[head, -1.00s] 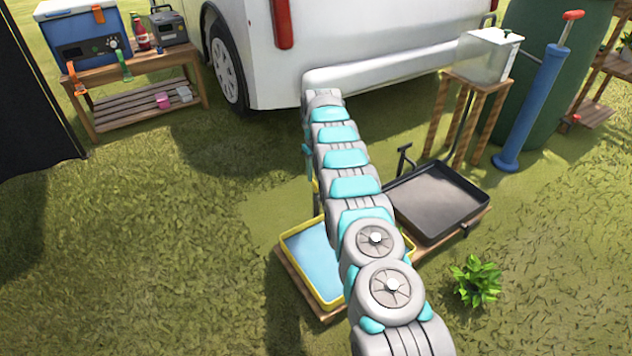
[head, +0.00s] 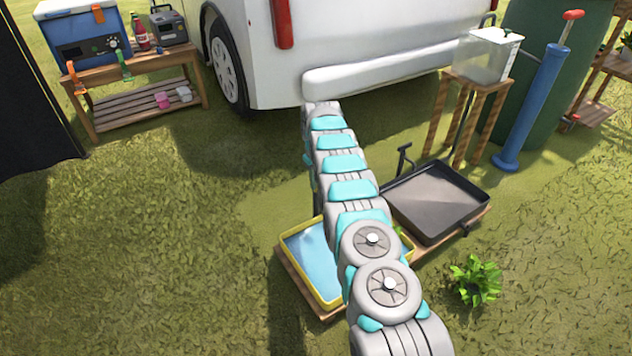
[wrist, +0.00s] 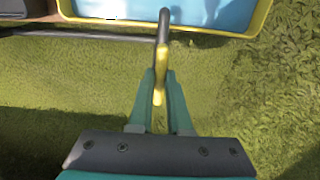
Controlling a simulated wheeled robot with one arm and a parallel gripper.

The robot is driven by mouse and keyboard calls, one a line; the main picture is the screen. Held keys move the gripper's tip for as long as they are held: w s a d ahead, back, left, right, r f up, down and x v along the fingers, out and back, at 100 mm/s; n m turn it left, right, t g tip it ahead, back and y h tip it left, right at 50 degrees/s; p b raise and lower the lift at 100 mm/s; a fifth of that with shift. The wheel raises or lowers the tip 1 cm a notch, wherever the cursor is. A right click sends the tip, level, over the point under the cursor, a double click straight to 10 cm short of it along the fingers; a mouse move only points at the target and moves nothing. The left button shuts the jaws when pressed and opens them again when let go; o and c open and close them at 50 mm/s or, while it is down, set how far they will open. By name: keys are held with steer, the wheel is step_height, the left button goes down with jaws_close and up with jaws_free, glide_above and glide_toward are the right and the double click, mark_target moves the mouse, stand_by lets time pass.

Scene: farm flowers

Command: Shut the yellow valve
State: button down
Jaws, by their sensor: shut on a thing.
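In the wrist view, the yellow valve handle (wrist: 161,70) is a slim yellow lever below the dark end of a pipe (wrist: 164,22). My gripper (wrist: 159,84) is shut on this handle, with one teal finger on each side of it. The yellow-rimmed tray (wrist: 255,25) of blue water lies just beyond, at the top of the wrist view. The tray also shows in the head view (head: 335,304), left of my arm. My arm hides the gripper and most of the valve in the head view.
A black tray (head: 425,237) with its own dark tap (head: 404,160) stands right of the yellow tray. Behind are a white vehicle (head: 350,30), a stool with a clear container (head: 487,55) and a blue pump (head: 535,105). Open grass lies to the left.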

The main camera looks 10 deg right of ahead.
steer(key=shift+m, duration=0.4)
steer(key=m, duration=0.3)
steer(key=shift+r+m+p, duration=0.1)
steer(key=shift+m+p, duration=0.2)
steer(key=m, duration=0.4)
steer(key=shift+w+m, duration=0.1)
steer(key=shift+m, duration=0.2)
steer(key=m, duration=0.4)
steer(key=shift+p, duration=0.35)
steer(key=shift+m, duration=2.5)
steer(key=c, duration=0.9)
jaws_free()
steer(key=shift+o, duration=0.2)
